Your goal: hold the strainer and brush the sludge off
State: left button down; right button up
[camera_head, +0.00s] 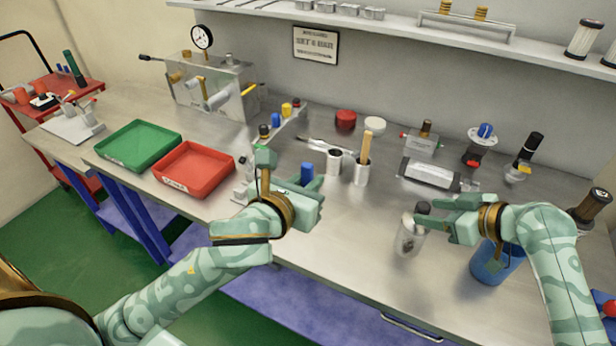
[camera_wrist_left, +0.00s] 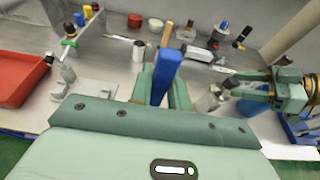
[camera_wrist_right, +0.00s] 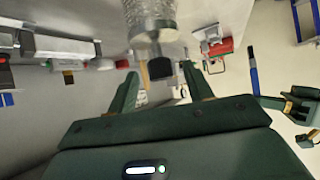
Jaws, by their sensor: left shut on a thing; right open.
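My left gripper (camera_head: 293,174) is shut on a blue handle (camera_head: 307,172), seemingly a brush's. The handle stands between the fingers in the left wrist view (camera_wrist_left: 166,74) and shows as a thin upright stick in the right wrist view (camera_wrist_right: 253,72). A clear, mesh-like cylinder with a dark knob, seemingly the strainer (camera_head: 408,238), stands near the table's front edge. My right gripper (camera_head: 432,213) is open beside the knob. In the right wrist view the strainer (camera_wrist_right: 150,14) lies just beyond the open fingers, its knob between them; contact is unclear. Any sludge cannot be made out.
A blue bucket (camera_head: 496,262) stands under my right forearm. Red (camera_head: 195,168) and green (camera_head: 138,145) trays lie left. The table's middle is clear.

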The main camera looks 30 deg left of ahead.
aim_at(428, 214)
jog(key=shift+b+x, duration=0.55)
jog(key=shift+x, duration=1.2)
jog(key=shift+r+p, duration=0.1)
jog(key=shift+p, duration=0.3)
jog(key=c, duration=1)
jog(key=shift+c, duration=0.2)
jog(key=shift+s+f, duration=0.15)
jog(key=shift+f, duration=0.15)
